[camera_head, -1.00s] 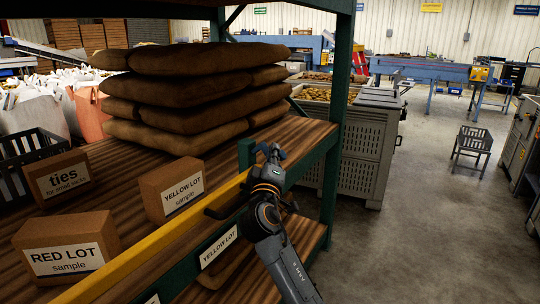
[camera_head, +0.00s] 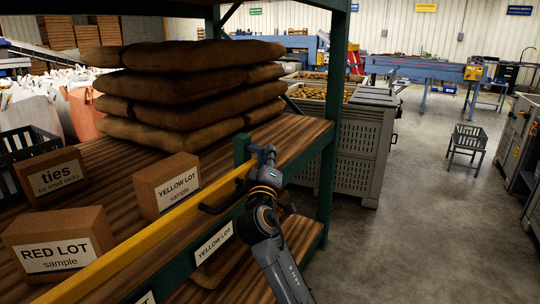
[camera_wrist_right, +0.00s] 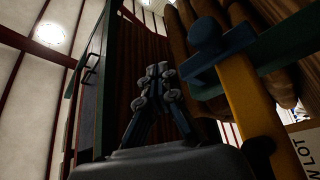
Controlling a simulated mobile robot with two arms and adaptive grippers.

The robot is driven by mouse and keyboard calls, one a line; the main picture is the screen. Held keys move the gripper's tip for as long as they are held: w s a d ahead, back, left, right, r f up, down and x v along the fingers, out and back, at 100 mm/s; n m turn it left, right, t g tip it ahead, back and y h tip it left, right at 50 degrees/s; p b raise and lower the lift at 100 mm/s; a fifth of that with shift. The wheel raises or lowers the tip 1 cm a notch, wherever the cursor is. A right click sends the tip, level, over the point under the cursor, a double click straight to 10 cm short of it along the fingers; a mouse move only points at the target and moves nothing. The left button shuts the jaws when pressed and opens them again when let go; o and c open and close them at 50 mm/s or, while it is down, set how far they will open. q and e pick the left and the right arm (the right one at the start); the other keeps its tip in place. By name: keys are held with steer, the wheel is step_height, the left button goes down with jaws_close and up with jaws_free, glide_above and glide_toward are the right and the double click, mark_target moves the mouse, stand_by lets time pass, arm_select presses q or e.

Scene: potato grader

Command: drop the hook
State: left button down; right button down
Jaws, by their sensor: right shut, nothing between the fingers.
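A yellow bar (camera_head: 150,240) runs along the front of the rack shelf to a blue-green bracket (camera_head: 242,150). In the right wrist view, the bar (camera_wrist_right: 249,105) has a dark blue crosspiece with a round knob (camera_wrist_right: 205,35) at its end. My right gripper (camera_head: 268,152) is beside that end in the head view; its fingertips are hard to make out there. In the right wrist view, my right gripper (camera_wrist_right: 157,82) is shut and empty, left of the knob and apart from it in the picture. A black hook-shaped piece (camera_wrist_right: 86,72) shows by a green post. I cannot tell which part is the task's hook.
Stacked brown sacks (camera_head: 190,90) lie on the shelf, with a yellow lot box (camera_head: 167,187), a red lot box (camera_head: 58,242) and a ties box (camera_head: 49,178). A green rack post (camera_head: 330,130) stands right of my arm. Open floor (camera_head: 430,230) lies further right.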

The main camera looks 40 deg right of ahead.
steer(key=v, duration=1.2)
